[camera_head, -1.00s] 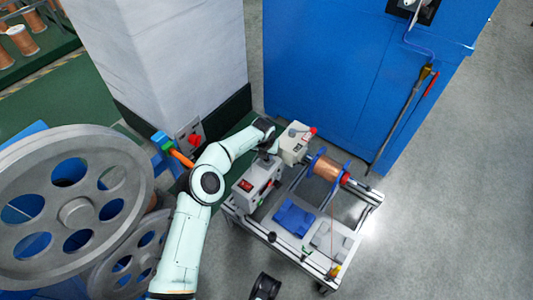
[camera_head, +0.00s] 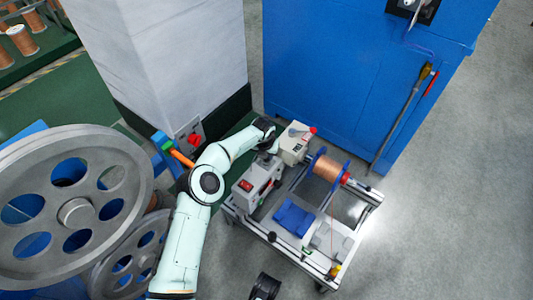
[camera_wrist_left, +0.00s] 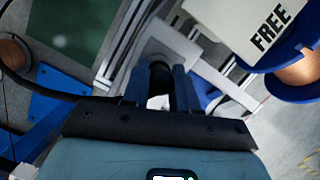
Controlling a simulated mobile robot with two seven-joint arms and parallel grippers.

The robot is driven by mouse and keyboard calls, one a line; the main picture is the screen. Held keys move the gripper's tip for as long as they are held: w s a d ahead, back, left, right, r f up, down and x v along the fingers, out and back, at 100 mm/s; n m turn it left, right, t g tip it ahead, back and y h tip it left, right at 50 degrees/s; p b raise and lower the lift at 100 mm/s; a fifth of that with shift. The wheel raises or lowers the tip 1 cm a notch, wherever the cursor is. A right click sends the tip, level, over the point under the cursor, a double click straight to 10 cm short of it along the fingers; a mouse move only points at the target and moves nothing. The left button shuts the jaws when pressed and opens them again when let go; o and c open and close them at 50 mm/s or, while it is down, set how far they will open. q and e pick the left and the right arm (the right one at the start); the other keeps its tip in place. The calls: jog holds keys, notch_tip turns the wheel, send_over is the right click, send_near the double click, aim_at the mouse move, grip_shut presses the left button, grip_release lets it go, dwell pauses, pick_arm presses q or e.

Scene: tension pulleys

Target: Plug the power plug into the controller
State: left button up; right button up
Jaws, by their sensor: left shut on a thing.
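The controller (camera_head: 258,183), a grey box with a red switch, stands on the left part of a small wheeled frame in the head view. My left arm reaches to it, with the left gripper (camera_head: 270,147) at its far end. In the left wrist view the left gripper (camera_wrist_left: 160,92) is shut on the dark power plug (camera_wrist_left: 160,75). The plug's far end is close to a light grey face (camera_wrist_left: 160,42); I cannot tell whether it is inserted. The fingers hide part of the plug.
A white box (camera_head: 294,142) with a red knob and a copper spool (camera_head: 326,168) stand close on the right of my left gripper. Blue and grey blocks (camera_head: 293,217) lie on the frame. A blue cabinet (camera_head: 350,80) stands behind, large grey pulleys (camera_head: 75,165) at left.

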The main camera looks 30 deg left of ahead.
pick_arm(q)
jog(key=shift+f, duration=0.6)
jog(key=o, duration=1.1)
jog(key=shift+f, duration=0.1)
jog(key=p+v, duration=0.5)
jog(key=v, duration=0.8)
jog(key=shift+s+r, duration=0.1)
jog(key=shift+r, duration=0.1)
pick_arm(e)
jog(key=w+a+r+t, duration=0.1)
jog(key=w+r+t, duration=0.2)
jog(key=w+r, duration=0.3)
jog(key=w, duration=0.3)
jog(key=shift+w+a+r+n+t, duration=0.2)
jog(key=shift+w+n+t, duration=0.1)
jog(key=shift+w, duration=0.1)
pick_arm(q)
jog(key=shift+f, duration=0.1)
pick_arm(e)
jog(key=shift+s+d, duration=0.1)
